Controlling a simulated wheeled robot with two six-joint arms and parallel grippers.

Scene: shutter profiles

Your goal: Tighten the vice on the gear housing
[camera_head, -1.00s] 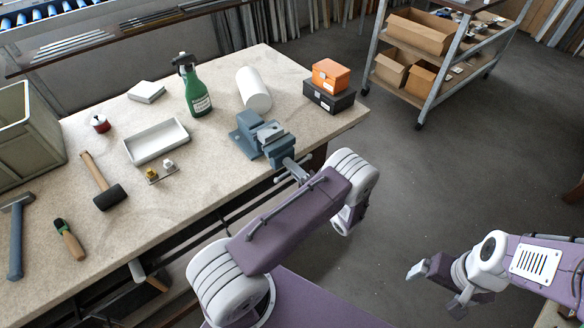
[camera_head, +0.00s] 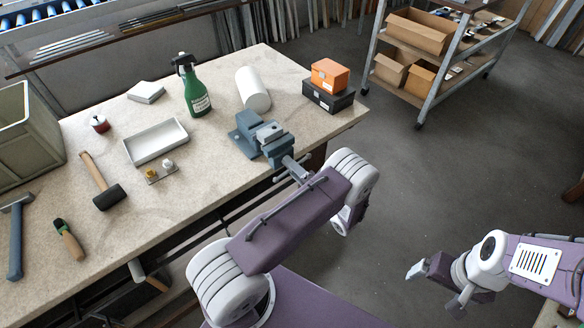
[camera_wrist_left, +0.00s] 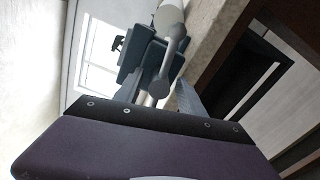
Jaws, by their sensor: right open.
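The blue-grey vice (camera_head: 277,150) stands at the bench's front edge. A lighter grey block (camera_head: 268,130), perhaps the gear housing, sits at its jaws. The vice's screw and cross handle (camera_head: 290,169) stick out toward my left arm. In the left wrist view the handle (camera_wrist_left: 172,50) is close in front of my left gripper, with the vice (camera_wrist_left: 135,55) behind it. My right gripper (camera_head: 435,287) is open and empty, away from the bench at right.
The bench (camera_head: 215,185) holds a green spray bottle (camera_head: 195,90), a white cylinder (camera_head: 253,89), orange (camera_head: 330,75) and black boxes (camera_head: 328,97), a white tray (camera_head: 156,141) and a mallet (camera_head: 102,181). A shelf cart (camera_head: 430,80) stands behind; the floor between is clear.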

